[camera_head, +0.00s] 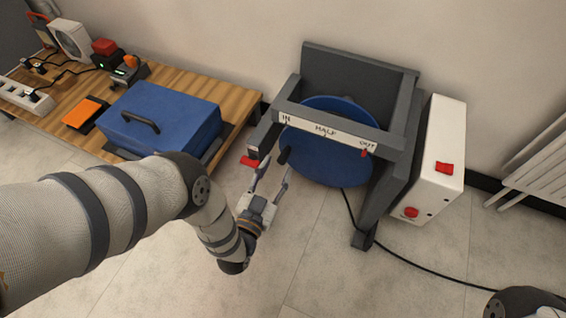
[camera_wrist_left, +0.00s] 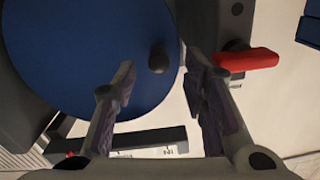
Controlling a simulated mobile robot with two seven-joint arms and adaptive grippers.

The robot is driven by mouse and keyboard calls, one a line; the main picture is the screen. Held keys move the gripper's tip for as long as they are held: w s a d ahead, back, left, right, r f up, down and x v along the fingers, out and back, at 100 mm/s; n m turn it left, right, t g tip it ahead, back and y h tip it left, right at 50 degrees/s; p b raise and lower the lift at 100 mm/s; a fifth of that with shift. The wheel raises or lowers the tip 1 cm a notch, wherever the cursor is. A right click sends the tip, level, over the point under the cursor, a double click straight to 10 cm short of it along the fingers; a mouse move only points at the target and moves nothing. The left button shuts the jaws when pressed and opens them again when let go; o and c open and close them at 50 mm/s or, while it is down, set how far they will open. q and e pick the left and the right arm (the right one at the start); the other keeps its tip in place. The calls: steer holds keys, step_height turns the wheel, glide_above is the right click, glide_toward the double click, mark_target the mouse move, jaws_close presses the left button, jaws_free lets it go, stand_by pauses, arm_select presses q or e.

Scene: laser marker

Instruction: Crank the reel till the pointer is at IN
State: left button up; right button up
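The reel is a blue disc (camera_head: 320,172) in a dark grey frame, also large in the left wrist view (camera_wrist_left: 60,50). A white strip (camera_head: 330,132) across the frame reads IN, HALF and OUT. The red pointer (camera_head: 364,153) is at the OUT end. A black crank knob (camera_head: 284,156) stands out at the disc's left edge. My left gripper (camera_head: 272,180) is open just in front of the knob. In the left wrist view its fingers (camera_wrist_left: 160,78) are apart, with the knob (camera_wrist_left: 158,58) showing between them and no visible contact. My right gripper is out of view.
A red lever (camera_head: 249,161) sits on the frame's left side, close to my left gripper; it also shows in the wrist view (camera_wrist_left: 247,59). A white box with red controls (camera_head: 436,150) is at right. A blue case (camera_head: 165,115) rests on the wooden bench. A black cable crosses the floor.

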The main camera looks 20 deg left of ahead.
mark_target(280, 163)
arm_select(q)
steer(key=w, duration=0.3)
steer(key=shift+w+b, duration=0.25)
steer(key=shift+b, duration=0.15)
steer(key=shift+c, duration=0.3)
jaws_close()
